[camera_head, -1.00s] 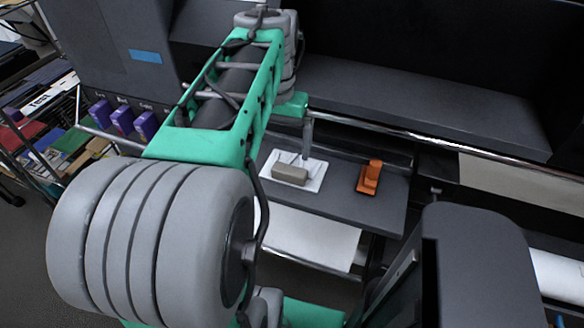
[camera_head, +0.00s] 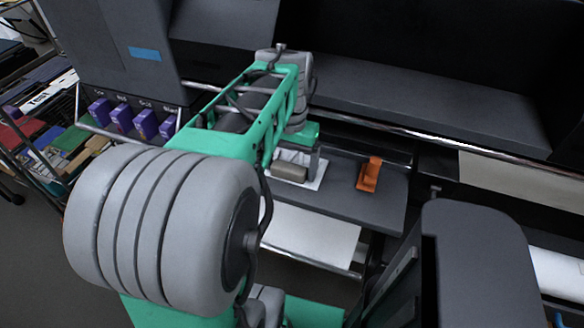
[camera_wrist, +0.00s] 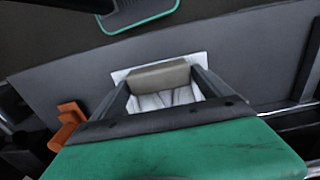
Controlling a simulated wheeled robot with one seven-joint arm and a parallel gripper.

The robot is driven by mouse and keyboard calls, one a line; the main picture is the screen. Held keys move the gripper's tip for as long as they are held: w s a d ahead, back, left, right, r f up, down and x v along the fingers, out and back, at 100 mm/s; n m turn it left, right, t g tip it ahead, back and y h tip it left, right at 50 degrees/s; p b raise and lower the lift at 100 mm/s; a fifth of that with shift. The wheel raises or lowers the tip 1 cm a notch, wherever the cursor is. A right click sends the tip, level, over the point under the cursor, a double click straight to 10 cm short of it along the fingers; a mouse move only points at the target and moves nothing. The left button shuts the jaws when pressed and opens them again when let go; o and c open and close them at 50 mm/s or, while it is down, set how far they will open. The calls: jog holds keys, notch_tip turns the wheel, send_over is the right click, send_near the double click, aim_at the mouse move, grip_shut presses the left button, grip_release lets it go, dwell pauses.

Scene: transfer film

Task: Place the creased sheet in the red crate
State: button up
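A white sheet with fold lines (camera_wrist: 167,98) lies on the grey shelf (camera_head: 380,212); its edge also shows in the head view (camera_head: 318,176). A grey-beige block (camera_wrist: 160,76) rests on it and hides part of it. My gripper (camera_wrist: 160,82) is open above the sheet, its fingers wide apart near the two ends of the block. Whether the fingers touch the block or the sheet I cannot tell. I see no red crate in either view.
An orange tool-like object (camera_head: 370,175) stands on the shelf right of the sheet. Another white sheet (camera_head: 310,235) hangs below the shelf edge. A metal rail (camera_head: 400,130) and the dark printer body lie behind. A rack with folders (camera_head: 65,140) stands at the left.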

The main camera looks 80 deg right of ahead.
jog(key=c, duration=1.3)
jog(key=shift+r, duration=0.15)
